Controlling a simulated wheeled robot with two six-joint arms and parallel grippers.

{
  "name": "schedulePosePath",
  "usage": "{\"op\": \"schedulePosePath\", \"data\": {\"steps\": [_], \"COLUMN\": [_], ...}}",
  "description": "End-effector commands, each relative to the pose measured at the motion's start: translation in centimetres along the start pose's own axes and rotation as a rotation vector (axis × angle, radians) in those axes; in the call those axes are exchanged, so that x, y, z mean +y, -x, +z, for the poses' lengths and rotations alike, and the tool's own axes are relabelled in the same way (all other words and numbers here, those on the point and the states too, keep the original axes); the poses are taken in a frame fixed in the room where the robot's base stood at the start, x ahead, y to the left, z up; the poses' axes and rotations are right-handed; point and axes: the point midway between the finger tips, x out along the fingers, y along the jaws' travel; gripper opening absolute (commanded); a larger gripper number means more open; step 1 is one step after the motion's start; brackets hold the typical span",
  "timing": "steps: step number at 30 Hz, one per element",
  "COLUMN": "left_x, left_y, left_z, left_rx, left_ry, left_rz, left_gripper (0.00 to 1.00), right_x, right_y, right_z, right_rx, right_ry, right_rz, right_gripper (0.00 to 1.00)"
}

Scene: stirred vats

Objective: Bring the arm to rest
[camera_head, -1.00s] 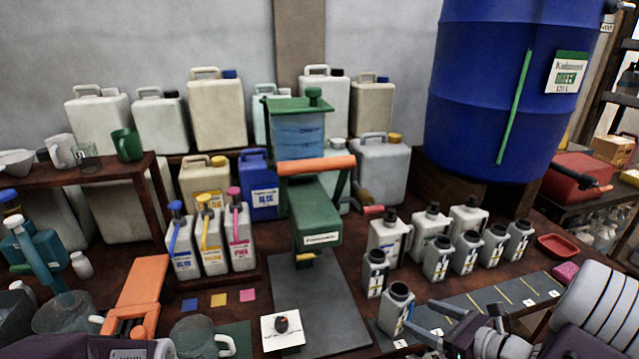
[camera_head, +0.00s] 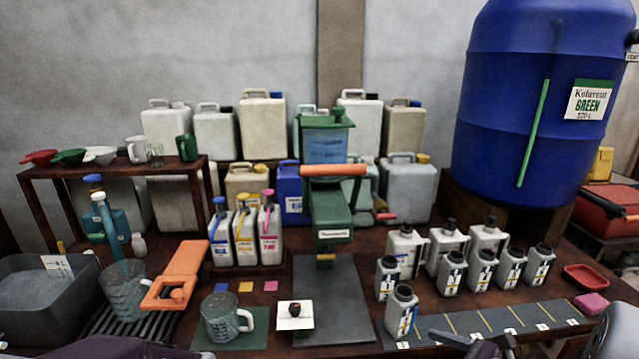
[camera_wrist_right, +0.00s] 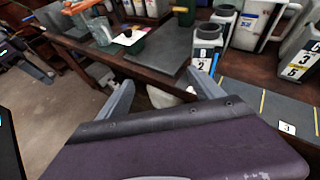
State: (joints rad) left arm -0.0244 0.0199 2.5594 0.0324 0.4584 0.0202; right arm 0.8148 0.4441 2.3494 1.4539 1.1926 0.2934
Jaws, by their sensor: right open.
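My right gripper (camera_head: 475,345) is at the lower right edge of the head view, mostly cut off. In the right wrist view the same right gripper (camera_wrist_right: 163,92) has its two grey fingers spread apart with nothing between them. A grey open-necked bottle (camera_head: 401,312) stands upright just beyond it on the table; it also shows in the right wrist view (camera_wrist_right: 205,45), marked 2, beyond the fingers. A dark part at the left of the wrist view may be my left gripper (camera_wrist_right: 30,65); its jaws are unclear.
Several numbered grey bottles (camera_head: 452,272) stand at the right, by a dark strip (camera_head: 470,322) with yellow lines. A green press (camera_head: 332,215), a grey mat (camera_head: 335,300) and a glass jug (camera_head: 222,318) occupy the middle. The floor (camera_wrist_right: 50,115) beyond the table edge is clear.

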Motion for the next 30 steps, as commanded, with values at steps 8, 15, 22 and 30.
{"op": "schedulePosePath", "data": {"steps": [8,15,22,30], "left_x": [0.0,0.0,0.0,0.1], "left_y": [0.0,0.0,0.0,6.0], "left_z": [0.0,0.0,0.0,-0.6], "left_rx": [0.000,0.000,0.000,0.001], "left_ry": [0.000,0.000,0.000,0.000], "left_rz": [0.000,0.000,0.000,0.000], "left_gripper": [0.36,0.36,0.36,0.36], "right_x": [11.3,22.0,17.9,12.8], "right_y": [-4.1,-0.8,2.5,4.6], "right_z": [2.7,-2.6,-7.4,-2.6], "right_rx": [0.076,0.294,0.452,0.502], "right_ry": [0.307,1.015,1.713,2.067], "right_rz": [0.396,0.942,1.203,1.256], "right_gripper": [0.76,0.76,0.76,0.76]}}
